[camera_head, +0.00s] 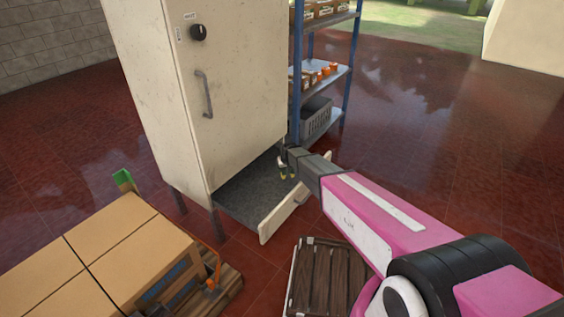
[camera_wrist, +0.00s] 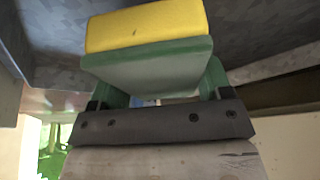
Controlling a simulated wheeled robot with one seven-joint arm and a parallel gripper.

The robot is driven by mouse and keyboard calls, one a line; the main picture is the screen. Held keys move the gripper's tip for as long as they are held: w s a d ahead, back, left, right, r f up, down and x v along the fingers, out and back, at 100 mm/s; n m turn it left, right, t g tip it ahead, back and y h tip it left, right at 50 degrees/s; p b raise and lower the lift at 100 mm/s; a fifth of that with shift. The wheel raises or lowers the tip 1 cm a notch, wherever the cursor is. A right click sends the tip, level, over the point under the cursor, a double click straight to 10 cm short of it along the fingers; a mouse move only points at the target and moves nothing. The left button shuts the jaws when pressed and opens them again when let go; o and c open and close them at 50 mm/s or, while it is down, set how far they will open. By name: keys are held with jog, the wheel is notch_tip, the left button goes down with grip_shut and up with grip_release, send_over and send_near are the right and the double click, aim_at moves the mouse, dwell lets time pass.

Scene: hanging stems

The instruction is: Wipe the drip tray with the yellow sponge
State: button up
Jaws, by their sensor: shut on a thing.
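The drip tray (camera_head: 240,197) is a grey, speckled flat tray pulled out below the cream cabinet, with a cream front panel (camera_head: 282,210). My gripper (camera_head: 286,170) is over the tray's right part, close to the cabinet's lower right corner. In the wrist view my gripper (camera_wrist: 160,85) is shut on the yellow sponge (camera_wrist: 147,25), which has a green layer on the side towards my gripper. The grey tray surface shows behind the sponge in the wrist view (camera_wrist: 255,30). I cannot tell whether the sponge touches the tray. In the head view the sponge is too small to make out clearly.
The cream cabinet (camera_head: 205,90) stands on legs over the tray. A blue shelf rack (camera_head: 325,75) with boxes and a grey basket stands behind. Cardboard boxes (camera_head: 130,245) on a pallet are at left front, and a dark wooden crate (camera_head: 325,275) is at the front. Red floor is open to the right.

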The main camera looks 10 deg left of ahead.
jog(key=shift+r, duration=1.8)
